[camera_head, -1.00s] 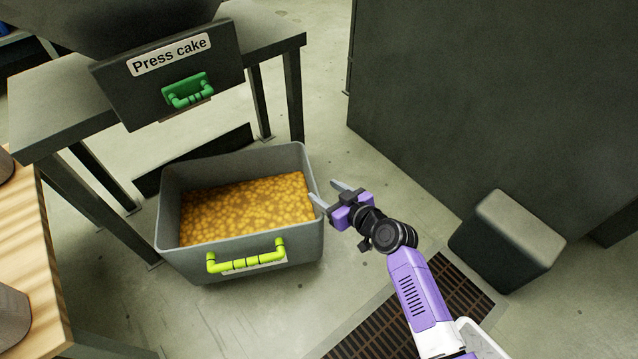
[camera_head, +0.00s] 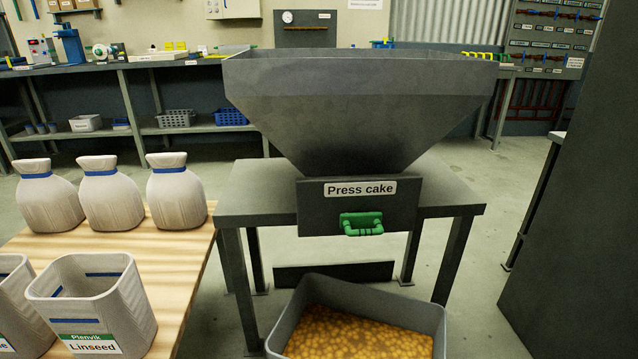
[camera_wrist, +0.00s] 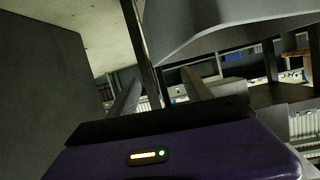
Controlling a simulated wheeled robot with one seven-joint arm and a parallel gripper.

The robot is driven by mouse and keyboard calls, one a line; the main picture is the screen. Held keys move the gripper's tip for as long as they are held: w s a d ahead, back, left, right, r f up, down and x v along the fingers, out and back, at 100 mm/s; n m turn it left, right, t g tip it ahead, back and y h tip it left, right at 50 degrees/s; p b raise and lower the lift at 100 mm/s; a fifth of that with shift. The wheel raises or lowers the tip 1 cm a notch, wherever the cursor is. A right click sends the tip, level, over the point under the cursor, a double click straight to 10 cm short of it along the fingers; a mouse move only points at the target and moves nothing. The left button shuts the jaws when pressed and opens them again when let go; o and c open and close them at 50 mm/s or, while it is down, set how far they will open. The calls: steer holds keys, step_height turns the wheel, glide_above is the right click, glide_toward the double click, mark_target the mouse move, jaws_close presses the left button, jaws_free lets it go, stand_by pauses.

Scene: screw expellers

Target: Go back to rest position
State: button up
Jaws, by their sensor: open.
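My gripper (camera_wrist: 160,80) shows in the wrist view, its two fingers apart with nothing between them. The purple gripper body fills the bottom of that view. My arm and gripper are out of the head view. In the wrist view a large grey curved surface is at the upper right, beyond the fingers; I cannot tell which container it belongs to. A dark flat surface fills the left side. In the head view, the grey bin (camera_head: 437,312) of yellow-brown pieces stands on the floor at the bottom, partly cut off.
The grey hopper (camera_head: 360,95) with the "Press cake" hatch (camera_head: 360,207) stands on a grey table (camera_head: 258,183). A wooden table (camera_head: 150,250) at left bears several sacks. A dark cabinet (camera_head: 575,220) stands at the right. Workbenches line the back wall.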

steer(key=s+a+r+n+y, duration=0.1)
steer(key=s+a+r, duration=0.45)
steer(key=s, duration=0.65)
steer(key=s+a+r, duration=0.5)
steer(key=s+r, duration=0.1)
steer(key=s, duration=0.5)
steer(key=s+a+r+n+y, duration=0.1)
steer(key=s+a+r, duration=0.45)
steer(key=s, duration=0.65)
step_height(320, 180, up, 36)
steer(key=p, duration=3.6)
steer(key=shift+w+d+t+h, duration=0.2)
steer(key=shift+t+h, duration=0.1)
steer(key=shift+t, duration=0.1)
